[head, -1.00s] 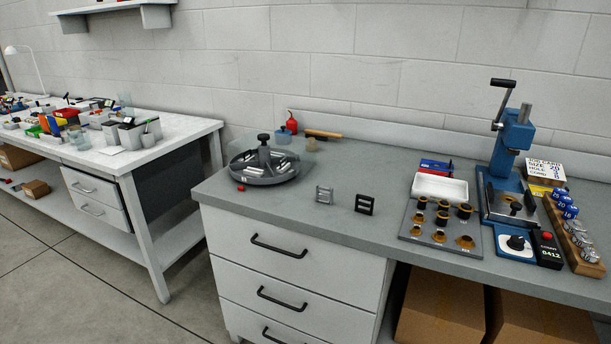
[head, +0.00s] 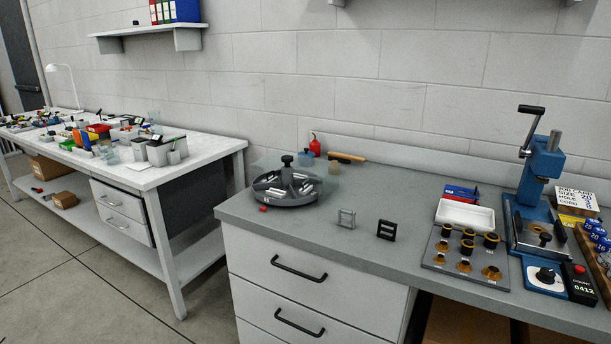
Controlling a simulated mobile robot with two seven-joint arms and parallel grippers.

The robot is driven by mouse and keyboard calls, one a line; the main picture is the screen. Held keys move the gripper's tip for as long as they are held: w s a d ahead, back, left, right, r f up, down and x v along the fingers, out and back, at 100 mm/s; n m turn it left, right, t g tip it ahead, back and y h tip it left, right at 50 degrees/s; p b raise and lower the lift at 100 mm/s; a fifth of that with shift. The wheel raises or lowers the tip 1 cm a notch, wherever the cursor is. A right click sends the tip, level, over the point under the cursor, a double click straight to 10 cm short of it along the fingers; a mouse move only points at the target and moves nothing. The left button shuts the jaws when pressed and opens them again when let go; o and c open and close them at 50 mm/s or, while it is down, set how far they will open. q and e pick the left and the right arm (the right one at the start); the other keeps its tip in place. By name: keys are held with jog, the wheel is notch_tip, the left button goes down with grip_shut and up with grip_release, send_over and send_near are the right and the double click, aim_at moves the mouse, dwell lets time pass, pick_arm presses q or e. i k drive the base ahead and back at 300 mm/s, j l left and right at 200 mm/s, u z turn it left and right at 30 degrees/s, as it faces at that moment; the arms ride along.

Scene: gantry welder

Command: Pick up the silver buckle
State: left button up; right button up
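The silver buckle (head: 346,218) is a small light-metal frame with a crossbar. It stands upright on the grey worktop (head: 300,225), near the front edge. A similar black buckle (head: 386,230) stands just right of it, apart from it. Neither of my grippers is in the head view, and nothing touches the silver buckle.
A blue hand press (head: 541,185), a white tray (head: 465,216) and a board of dies (head: 440,262) stand to the right. The worktop around the buckles is clear.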

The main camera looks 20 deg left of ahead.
aim_at(341, 211)
jog(key=j+z, duration=0.1)
jog(key=z, duration=0.7)
jog(key=j+z, duration=0.95)
jog(key=j, duration=0.15)
jog(key=k+j+z, duration=0.25)
jog(key=k+j, duration=0.1)
jog(key=j, duration=0.3)
jog(key=j+z, duration=0.1)
jog(key=j, duration=0.35)
